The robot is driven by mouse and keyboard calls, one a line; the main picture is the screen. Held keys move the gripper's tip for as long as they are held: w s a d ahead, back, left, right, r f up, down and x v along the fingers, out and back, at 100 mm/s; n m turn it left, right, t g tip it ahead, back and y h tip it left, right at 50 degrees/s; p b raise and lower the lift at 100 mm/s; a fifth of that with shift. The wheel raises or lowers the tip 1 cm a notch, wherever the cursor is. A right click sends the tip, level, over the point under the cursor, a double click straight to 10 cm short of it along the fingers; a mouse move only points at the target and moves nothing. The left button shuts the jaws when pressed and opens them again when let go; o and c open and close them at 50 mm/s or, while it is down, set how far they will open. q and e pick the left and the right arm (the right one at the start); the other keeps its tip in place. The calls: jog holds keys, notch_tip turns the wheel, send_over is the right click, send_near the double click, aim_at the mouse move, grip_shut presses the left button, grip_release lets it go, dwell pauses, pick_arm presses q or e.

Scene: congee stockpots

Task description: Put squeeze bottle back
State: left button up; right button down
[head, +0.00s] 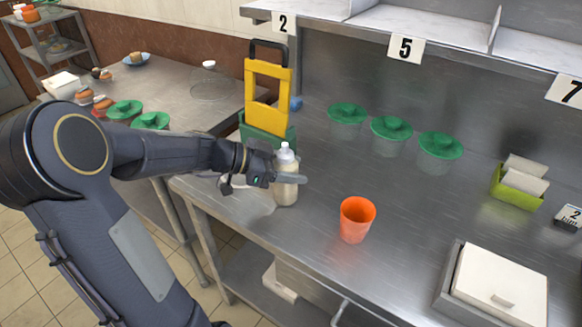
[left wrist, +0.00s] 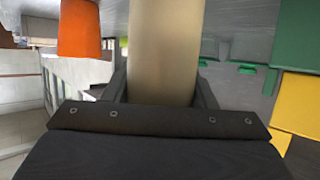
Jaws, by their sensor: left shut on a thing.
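The squeeze bottle (head: 286,188) is pale beige with a white nozzle cap and is upright near the left edge of the steel counter. My left gripper (head: 290,178) is shut around its body. In the left wrist view the bottle (left wrist: 162,50) fills the middle between the two fingers of my left gripper (left wrist: 162,90). I cannot tell whether the bottle's base touches the counter. My right gripper is not in view.
An orange cup (head: 355,220) stands right of the bottle. A yellow and green caddy (head: 267,95) stands behind it. Several green-lidded containers (head: 391,128) line the back. A white-lidded box (head: 498,285) is at front right.

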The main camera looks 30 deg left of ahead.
pick_arm(q)
jog(key=shift+f+b, duration=0.15)
jog(key=shift+b, duration=0.2)
jog(key=o, duration=0.7)
